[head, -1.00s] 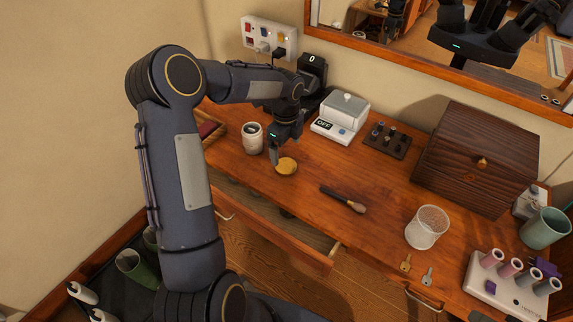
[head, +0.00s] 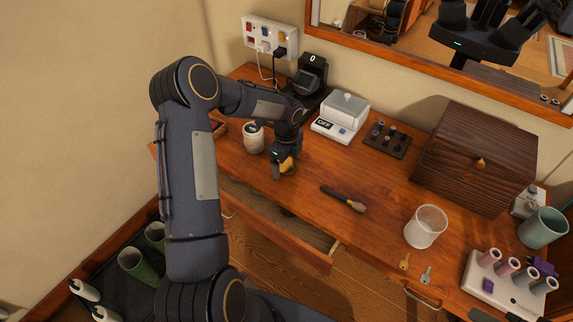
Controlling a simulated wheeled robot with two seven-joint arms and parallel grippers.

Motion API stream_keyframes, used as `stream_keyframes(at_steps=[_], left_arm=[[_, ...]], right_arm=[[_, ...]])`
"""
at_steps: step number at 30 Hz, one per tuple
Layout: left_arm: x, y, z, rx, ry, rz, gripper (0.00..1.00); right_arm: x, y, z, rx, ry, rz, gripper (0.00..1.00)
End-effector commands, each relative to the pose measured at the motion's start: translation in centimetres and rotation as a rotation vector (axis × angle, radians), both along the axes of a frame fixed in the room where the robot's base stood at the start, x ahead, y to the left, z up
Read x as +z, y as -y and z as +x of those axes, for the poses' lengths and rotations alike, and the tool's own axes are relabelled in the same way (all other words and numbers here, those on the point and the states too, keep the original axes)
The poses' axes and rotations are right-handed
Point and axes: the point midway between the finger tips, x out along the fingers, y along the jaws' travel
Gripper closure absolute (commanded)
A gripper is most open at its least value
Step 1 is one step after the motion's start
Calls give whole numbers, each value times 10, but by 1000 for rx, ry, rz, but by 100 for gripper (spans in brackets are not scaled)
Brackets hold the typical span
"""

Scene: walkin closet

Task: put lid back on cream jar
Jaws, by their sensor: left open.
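The cream jar (head: 253,140) is a small whitish jar with a dark top opening, standing upright on the wooden dresser at the left. The lid (head: 287,163) is a small round golden disc on the dresser, right of the jar and near the front edge. My left gripper (head: 281,171) is open and low at the lid, its fingers hiding part of it. I cannot tell whether the fingers touch the lid. My right gripper is not in view.
A brush (head: 343,199) lies right of the lid. A scale (head: 338,128), a dark rack (head: 387,140) and a wooden box (head: 477,157) stand behind. A glass (head: 425,227) stands at right. An open drawer (head: 290,240) sticks out below the front edge.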

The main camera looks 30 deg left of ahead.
Motion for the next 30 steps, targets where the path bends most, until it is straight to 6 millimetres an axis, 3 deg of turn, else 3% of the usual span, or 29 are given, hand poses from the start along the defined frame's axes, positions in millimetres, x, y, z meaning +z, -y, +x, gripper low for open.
stream_keyframes(at_steps=[9,20,30], left_arm=[[0,0,0,0,0,0,12],[0,0,0,0,0,0,58],[5,0,0,1,1,1,59]], right_arm=[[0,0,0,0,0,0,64],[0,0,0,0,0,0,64],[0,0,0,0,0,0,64]])
